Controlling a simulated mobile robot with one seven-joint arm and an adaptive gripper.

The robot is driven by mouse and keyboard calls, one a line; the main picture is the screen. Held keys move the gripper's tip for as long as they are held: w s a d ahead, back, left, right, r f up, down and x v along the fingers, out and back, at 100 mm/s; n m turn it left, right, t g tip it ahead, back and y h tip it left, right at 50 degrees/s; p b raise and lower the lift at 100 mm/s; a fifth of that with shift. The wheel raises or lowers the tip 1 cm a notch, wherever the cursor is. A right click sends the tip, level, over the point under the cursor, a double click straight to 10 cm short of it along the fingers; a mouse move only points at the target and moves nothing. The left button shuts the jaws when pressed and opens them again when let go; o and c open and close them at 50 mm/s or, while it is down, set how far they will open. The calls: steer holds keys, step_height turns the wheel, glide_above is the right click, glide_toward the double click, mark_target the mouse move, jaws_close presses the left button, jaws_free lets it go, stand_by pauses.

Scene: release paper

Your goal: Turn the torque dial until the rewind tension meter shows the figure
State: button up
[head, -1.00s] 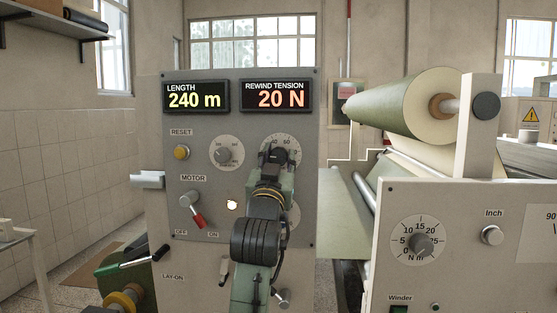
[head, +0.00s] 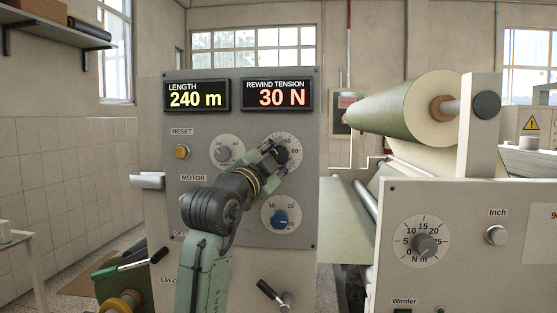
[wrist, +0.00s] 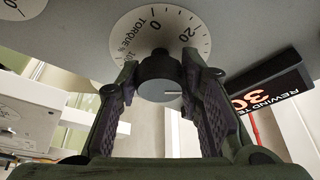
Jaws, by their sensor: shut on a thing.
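The rewind tension meter (head: 277,95) at the top right of the grey panel reads 30 N; its edge also shows in the wrist view (wrist: 272,92). Below it is the torque dial, a white scale plate (head: 295,147) with a dark knob. In the wrist view my gripper (wrist: 158,82) is shut on the knob, one finger on each side.
The length display (head: 197,95) reads 240 m. A black-handled lever (head: 270,291) sticks out below. The paper roll (head: 405,108) stands at the right.

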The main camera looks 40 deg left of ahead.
steer(key=m+g+h, duration=0.1)
steer(key=m, duration=0.4)
steer(key=shift+r+p, duration=0.15)
steer(key=shift+p, duration=0.2)
steer(key=m+g+p, duration=0.1)
steer(key=m, duration=0.3)
steer(key=shift+g+h, duration=0.4)
steer(key=o, duration=1.2)
steer(key=shift+s, duration=0.1)
steer(key=s, duration=0.4)
steer(key=s+d, duration=0.1)
steer(key=s, duration=0.2)
steer(key=s+d, duration=0.1)
steer(key=s, duration=0.3)
steer(key=shift+s+r, duration=0.3)
steer(key=shift+s, duration=0.05)
steer(key=shift+a, duration=0.1)
